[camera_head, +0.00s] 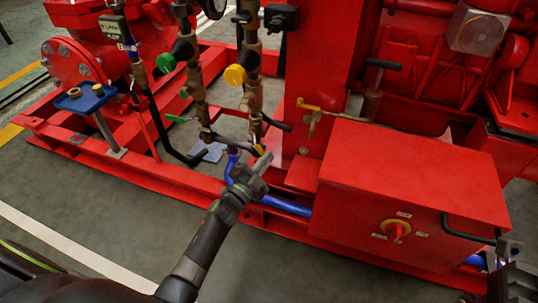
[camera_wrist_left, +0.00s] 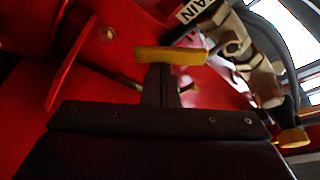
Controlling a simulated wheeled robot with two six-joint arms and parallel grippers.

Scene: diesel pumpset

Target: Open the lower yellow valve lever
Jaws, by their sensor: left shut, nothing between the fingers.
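The lower yellow valve lever (camera_head: 260,149) shows as a small yellow piece at the foot of the vertical brass pipework, just beyond the tip of my left gripper (camera_head: 262,168). In the left wrist view a yellow lever (camera_wrist_left: 170,55) lies crosswise at the tips of my left gripper's fingers (camera_wrist_left: 160,82). The fingers are shut with nothing between them. I cannot tell whether they touch the lever. My right gripper (camera_head: 512,268) is partly in view at the lower right edge; its fingers are not clear.
A red box with a yellow and red switch (camera_head: 396,229) stands right of my left gripper. Another yellow lever (camera_head: 312,105) is on a valve by the red post. A blue hose (camera_head: 285,206) runs along the red base frame. Grey floor in front is clear.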

